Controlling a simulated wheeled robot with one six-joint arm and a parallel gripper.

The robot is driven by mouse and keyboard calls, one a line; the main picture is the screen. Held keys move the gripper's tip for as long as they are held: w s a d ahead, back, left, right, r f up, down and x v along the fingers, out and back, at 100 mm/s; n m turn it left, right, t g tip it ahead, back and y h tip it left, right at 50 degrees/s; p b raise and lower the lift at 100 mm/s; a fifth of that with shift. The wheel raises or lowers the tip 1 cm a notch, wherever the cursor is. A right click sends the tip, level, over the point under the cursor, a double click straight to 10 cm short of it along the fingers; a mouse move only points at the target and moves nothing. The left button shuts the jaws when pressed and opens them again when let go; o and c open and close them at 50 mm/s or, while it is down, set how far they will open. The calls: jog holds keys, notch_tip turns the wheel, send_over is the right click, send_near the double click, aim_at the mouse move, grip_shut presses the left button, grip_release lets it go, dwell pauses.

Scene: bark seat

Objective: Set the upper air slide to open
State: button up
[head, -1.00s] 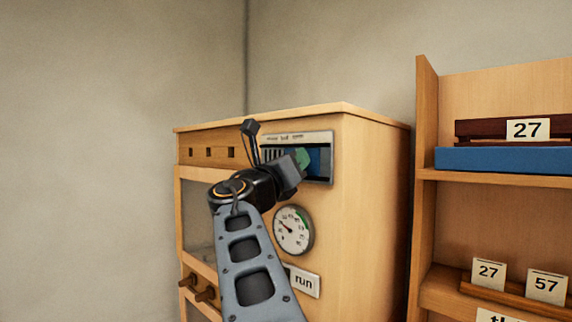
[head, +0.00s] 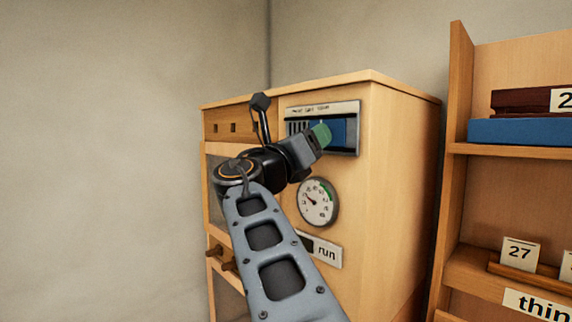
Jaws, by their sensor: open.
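The upper air slide (head: 339,131) is a blue plate in a pale metal frame (head: 352,107) high on the wooden cabinet's side. Dark vent slots (head: 297,127) show at the left of the frame, and the blue plate covers the middle and right. The small lettering above it is too blurred to read. My gripper (head: 318,138) is at the slide's lower left part, with a green piece at its tip in front of the blue plate. It is open, but its fingers are mostly hidden behind its own body. I cannot tell whether it touches the slide.
The wooden cabinet (head: 390,180) has a round dial (head: 318,202) below the slide and a "run" label (head: 327,252) lower down. Wooden knobs (head: 222,258) stick out at its left. A shelf unit (head: 455,170) with blue and dark red items stands at the right.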

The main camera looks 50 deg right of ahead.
jog(key=b+v, duration=0.2)
jog(key=v, duration=0.7)
jog(key=shift+a, duration=0.2)
jog(key=shift+f, duration=0.15)
